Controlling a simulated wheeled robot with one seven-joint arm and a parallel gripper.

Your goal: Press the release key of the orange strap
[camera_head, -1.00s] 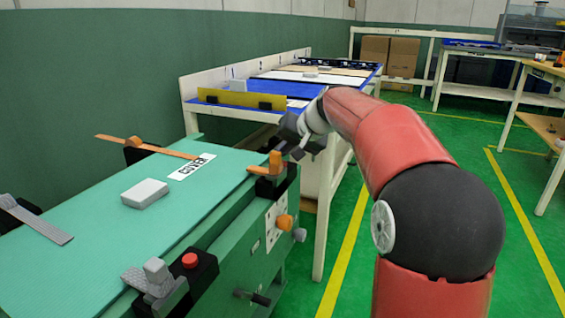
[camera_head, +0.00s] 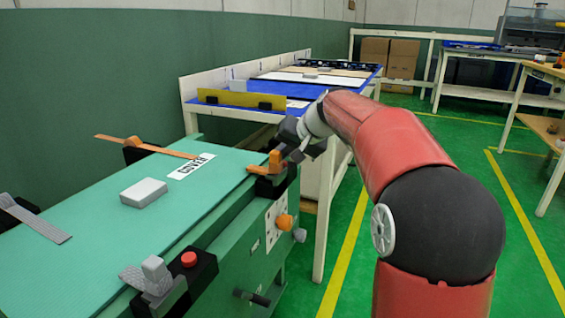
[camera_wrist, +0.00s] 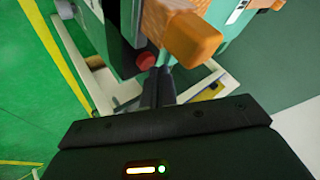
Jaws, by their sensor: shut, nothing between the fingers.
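The orange strap (camera_head: 150,147) lies across the far end of the green panel. Its orange buckle (camera_head: 270,164) sits on a black base at the panel's right edge; in the wrist view the buckle's orange lever (camera_wrist: 190,38) is large and close. A red key (camera_wrist: 146,61) shows beside that lever in the wrist view, partly hidden by my fingers. My gripper (camera_head: 296,152) is shut and empty beside the buckle. In the wrist view its fingertips (camera_wrist: 154,75) are right at the red key; I cannot tell whether they touch it.
The grey strap (camera_head: 35,220) has its own buckle (camera_head: 150,278) and red key (camera_head: 189,259) at the near end. A grey block (camera_head: 144,192) and a white label lie on the panel. Knobs (camera_head: 284,222) and a black handle stick out of the bench side. A blue-topped table stands behind.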

